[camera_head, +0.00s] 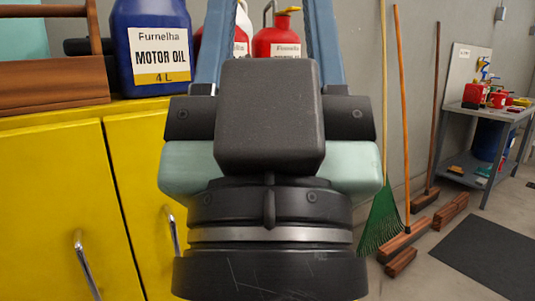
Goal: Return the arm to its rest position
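My gripper (271,8) fills the middle of the view, seen from behind, with its dark wrist and pale green body. Its two blue-grey fingers point up and away, spread apart, and their tips run out of the top of the picture. Nothing shows held between them. A red container (276,42) and a red and white one (241,43) show in the gap, behind the fingers and partly hidden. The rest of my arm is not visible.
A yellow cabinet (66,190) stands at the left, bearing a blue motor oil jug (152,25) and a wooden box (50,85). Right are a green rake (381,215), poles, wood blocks (402,262), a grey table (490,112) and a dark floor mat (490,255).

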